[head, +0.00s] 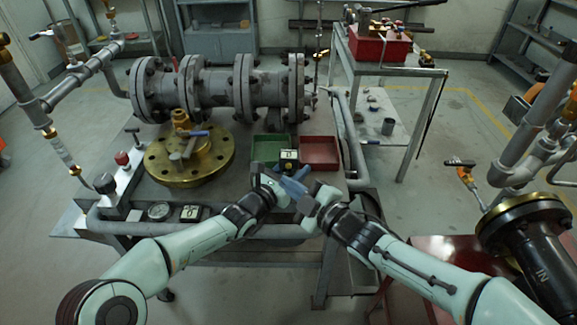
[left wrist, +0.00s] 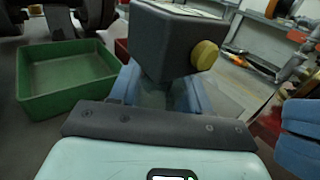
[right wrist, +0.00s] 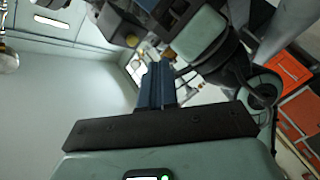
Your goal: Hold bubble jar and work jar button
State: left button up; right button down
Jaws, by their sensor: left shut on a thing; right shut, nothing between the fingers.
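The bubble jar shows in the left wrist view as a dark grey box-shaped head (left wrist: 172,42) with a yellow round button (left wrist: 205,55) on its side and a clear, greenish body below. My left gripper (head: 283,171) is shut on the jar, with blue fingers on both sides of the clear body. In the head view the jar's head (head: 289,155) shows a pale marked top face. My right gripper (head: 292,186) is shut and empty, close to the jar. In the right wrist view its fingertips (right wrist: 158,66) appear apart from the yellow button (right wrist: 131,40).
A green tray (head: 270,151) and a red tray (head: 319,153) stand on the bench behind the jar. A brass flange (head: 190,165) lies to the left, before a large grey valve pipe (head: 222,88). A grey pipe rail (head: 200,228) runs along the bench front.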

jog(key=shift+s, duration=1.6)
pick_arm(q)
jog(key=o, duration=1.3)
